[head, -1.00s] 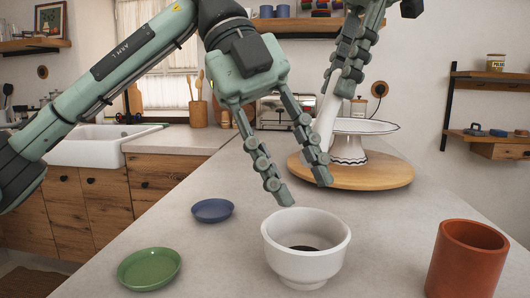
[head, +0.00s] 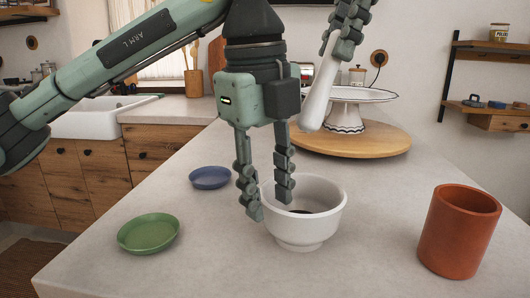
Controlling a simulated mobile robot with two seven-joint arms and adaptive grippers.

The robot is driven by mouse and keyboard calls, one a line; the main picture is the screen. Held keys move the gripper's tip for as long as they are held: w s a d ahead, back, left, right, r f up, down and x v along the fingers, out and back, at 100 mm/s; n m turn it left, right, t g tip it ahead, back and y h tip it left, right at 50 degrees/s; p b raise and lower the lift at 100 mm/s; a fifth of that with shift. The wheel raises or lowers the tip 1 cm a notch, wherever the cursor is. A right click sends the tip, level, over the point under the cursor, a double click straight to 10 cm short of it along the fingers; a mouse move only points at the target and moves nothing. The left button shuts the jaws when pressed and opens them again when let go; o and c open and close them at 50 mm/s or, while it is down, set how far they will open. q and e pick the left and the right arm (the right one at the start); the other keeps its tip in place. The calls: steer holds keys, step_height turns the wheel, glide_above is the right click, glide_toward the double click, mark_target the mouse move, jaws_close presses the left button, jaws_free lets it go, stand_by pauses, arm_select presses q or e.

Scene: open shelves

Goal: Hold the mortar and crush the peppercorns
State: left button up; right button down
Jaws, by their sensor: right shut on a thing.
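The white mortar (head: 310,232) stands on the counter, with dark peppercorns (head: 301,211) partly visible inside. My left gripper (head: 269,208) points down at the mortar's left side. Its fingers are apart: one is outside the left wall, the other appears over or inside the bowl. I cannot tell whether either finger touches the wall. My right gripper (head: 342,38) is at the top of the view, shut on the white pestle (head: 316,98). The pestle hangs tilted above and behind the mortar, clear of it. The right gripper's upper part is out of view.
A terracotta pot (head: 458,232) stands right of the mortar. A green dish (head: 148,233) and a blue dish (head: 210,178) lie to the left. Behind are a round wooden board (head: 380,143) and a white cake stand (head: 345,119). The front counter is clear.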

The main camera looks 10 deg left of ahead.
arm_select(q)
steer(key=shift+w+d+f, duration=0.1)
steer(key=shift+f, duration=1)
jaws_close()
arm_select(e)
step_height(320, 180, down, 14)
steer(key=s+t+y, duration=0.1)
steer(key=shift+s+d+r+t, duration=0.25)
steer(key=shift+s+d+t, duration=0.05)
steer(key=shift+s+d, duration=0.05)
stand_by(0.7)
